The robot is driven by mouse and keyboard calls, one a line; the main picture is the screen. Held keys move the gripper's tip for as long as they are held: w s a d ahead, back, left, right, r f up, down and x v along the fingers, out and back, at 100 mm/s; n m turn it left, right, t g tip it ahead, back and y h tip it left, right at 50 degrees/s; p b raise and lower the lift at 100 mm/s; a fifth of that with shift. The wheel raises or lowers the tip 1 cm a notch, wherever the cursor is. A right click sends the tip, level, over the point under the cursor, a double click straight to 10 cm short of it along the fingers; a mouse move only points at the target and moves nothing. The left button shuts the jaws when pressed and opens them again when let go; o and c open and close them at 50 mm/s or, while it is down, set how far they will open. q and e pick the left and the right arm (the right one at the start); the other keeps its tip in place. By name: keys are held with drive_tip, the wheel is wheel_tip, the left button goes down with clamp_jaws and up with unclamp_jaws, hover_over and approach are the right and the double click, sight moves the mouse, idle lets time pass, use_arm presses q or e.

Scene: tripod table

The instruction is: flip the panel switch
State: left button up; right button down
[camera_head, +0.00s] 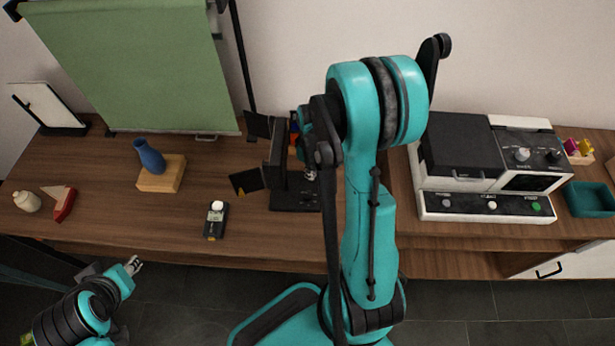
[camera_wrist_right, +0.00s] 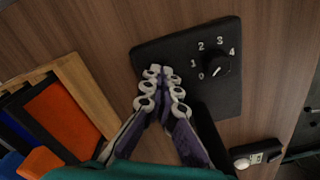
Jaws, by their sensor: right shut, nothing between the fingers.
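A black panel (camera_wrist_right: 150,52) with a round black rotary knob (camera_wrist_right: 215,65) shows in the right wrist view. White digits 0 to 4 ring the knob, and a short white mark sits on its lower right side. My right gripper (camera_wrist_right: 162,74) is shut and empty, its fingertips over the panel to the left of the knob; whether they touch is unclear. In the head view the panel (camera_head: 292,201) lies on the wooden table, partly hidden by my right arm. My left gripper (camera_head: 133,265) is low at the left, off the table's front edge; its opening is too small to judge.
A small black device with a white knob (camera_head: 216,220) lies left of the panel. A wooden block with a blue vase (camera_head: 150,157) stands farther left. A wooden frame with orange and blue parts (camera_wrist_right: 62,115) is near my right gripper.

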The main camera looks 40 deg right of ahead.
drive_tip(key=shift+r, duration=0.15)
drive_tip(key=shift+r+p, duration=2.6)
drive_tip(key=shift+r, duration=0.8)
drive_tip(key=shift+f, duration=0.1)
